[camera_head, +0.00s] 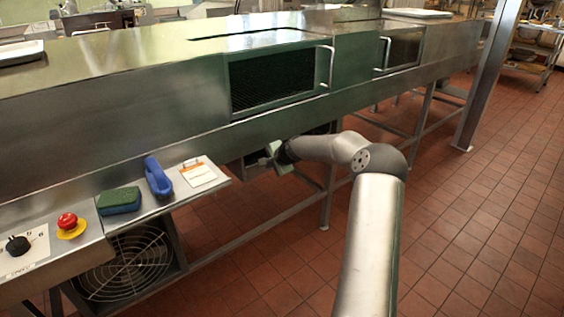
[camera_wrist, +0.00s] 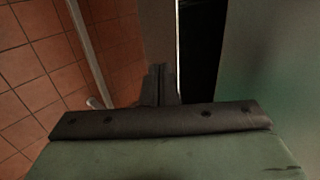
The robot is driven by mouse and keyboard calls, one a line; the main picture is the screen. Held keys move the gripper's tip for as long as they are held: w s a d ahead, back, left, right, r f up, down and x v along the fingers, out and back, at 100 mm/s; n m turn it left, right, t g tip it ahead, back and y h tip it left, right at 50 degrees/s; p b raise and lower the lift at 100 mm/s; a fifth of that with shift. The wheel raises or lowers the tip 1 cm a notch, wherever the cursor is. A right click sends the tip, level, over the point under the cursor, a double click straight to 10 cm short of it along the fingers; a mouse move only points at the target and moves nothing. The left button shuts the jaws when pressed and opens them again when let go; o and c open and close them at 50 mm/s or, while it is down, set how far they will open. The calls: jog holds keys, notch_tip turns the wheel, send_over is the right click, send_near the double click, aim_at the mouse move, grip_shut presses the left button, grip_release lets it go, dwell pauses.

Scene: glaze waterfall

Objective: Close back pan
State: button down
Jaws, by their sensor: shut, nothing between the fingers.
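My gripper (camera_head: 271,158) is low at the underside of the long steel machine, at the end of my outstretched arm. In the wrist view its two fingers (camera_wrist: 160,80) are together, with nothing held. A grey metal piece (camera_head: 255,161), perhaps part of the back pan, shows under the machine beside my gripper; my arm and the machine's lower edge hide much of that area. In the wrist view a grey upright surface (camera_wrist: 157,28) stands just beyond the fingertips, with a dark gap on its right. I cannot tell whether the fingers touch it, or how far the pan is open.
The steel machine (camera_head: 140,130) runs across the view, with handled mesh windows above my gripper. A side shelf holds a green sponge (camera_head: 119,200), a blue-handled brush (camera_head: 158,177) and a card (camera_head: 198,174). Support legs (camera_head: 328,196) stand near my arm. The tiled floor at right is clear.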

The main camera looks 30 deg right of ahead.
jog(key=s+f+p+v, duration=0.1)
jog(key=v, duration=1)
jog(key=s+a+r+n+g+p, duration=0.2)
jog(key=s+a+r+n+p, duration=0.15)
jog(key=a, duration=0.25)
jog(key=s+a+r+n+g+p, duration=0.1)
jog(key=s+a+r+n+p, duration=0.1)
jog(key=s+a, duration=0.35)
jog(key=s+a+r+n+g+p, duration=0.2)
jog(key=s+a+r+n+p, duration=0.1)
jog(key=a, duration=0.5)
jog(key=s+a+r+n+g+p, duration=0.1)
jog(key=s+a+r+n+p, duration=0.1)
jog(key=s, duration=0.7)
jog(key=s+a+r+n+g+p, duration=0.1)
jog(key=s+a+r+n+p, duration=0.2)
jog(key=s, duration=0.6)
jog(key=s+a+r+n+g+h+p, duration=0.1)
jog(key=s+a+r+n+p, duration=0.2)
jog(key=s, duration=0.7)
notch_tip(320, 180, up, 4)
jog(key=shift+a+f+g+p, duration=0.25)
jog(key=shift+g+p, duration=0.15)
jog(key=shift+p, duration=0.6)
